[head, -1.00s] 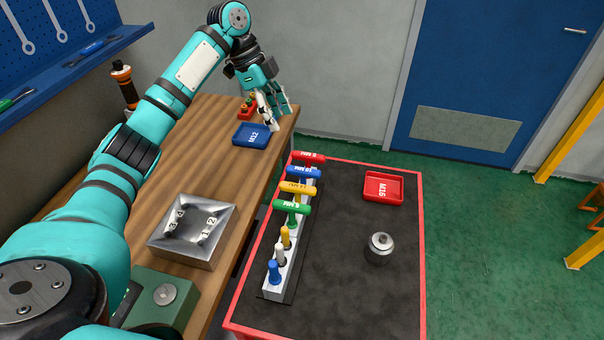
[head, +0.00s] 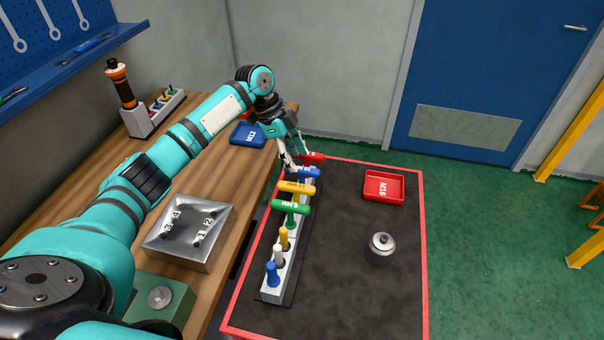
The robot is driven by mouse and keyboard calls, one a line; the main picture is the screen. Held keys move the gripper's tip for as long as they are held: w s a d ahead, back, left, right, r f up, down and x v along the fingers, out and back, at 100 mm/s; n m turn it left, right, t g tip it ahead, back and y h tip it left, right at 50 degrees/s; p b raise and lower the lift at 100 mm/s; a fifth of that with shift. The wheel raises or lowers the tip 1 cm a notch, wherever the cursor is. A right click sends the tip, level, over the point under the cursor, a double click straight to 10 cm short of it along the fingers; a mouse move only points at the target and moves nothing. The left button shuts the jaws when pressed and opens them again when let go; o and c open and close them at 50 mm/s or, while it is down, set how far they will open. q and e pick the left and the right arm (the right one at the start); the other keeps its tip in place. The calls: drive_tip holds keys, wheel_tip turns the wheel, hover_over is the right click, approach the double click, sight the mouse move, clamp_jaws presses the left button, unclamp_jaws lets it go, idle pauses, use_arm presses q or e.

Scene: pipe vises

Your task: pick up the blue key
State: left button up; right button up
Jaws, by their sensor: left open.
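The blue key (head: 309,173) is a T-handle key standing in a pale rack (head: 272,291) on the black-topped cart. It is in the row between the red key (head: 313,157) and the yellow key (head: 296,187), with a green key (head: 290,207) nearer. My left gripper (head: 299,163) is open, fingers pointing down, at the far end of the rack beside the blue and red handles. Its fingers partly cover the blue handle's left end. I cannot tell whether they touch it. My right gripper is not in view.
Smaller blue, white and yellow handles stand in the near part of the rack. A red M16 tray (head: 383,187) and a metal pot (head: 380,248) are on the cart's right. The wooden bench (head: 120,205) holds a metal box (head: 190,232) and a blue M12 tray (head: 247,134).

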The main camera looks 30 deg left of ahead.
sight(299, 167)
use_arm(q)
drive_tip(key=shift+d+f, duration=0.2)
drive_tip(key=shift+f, duration=0.25)
drive_tip(key=p+x, duration=0.2)
drive_tip(key=x, duration=0.2)
drive_tip(key=shift+s+d+f, duration=0.1)
drive_tip(key=shift+d+f, duration=0.05)
drive_tip(key=shift+f, duration=0.3)
clamp_jaws()
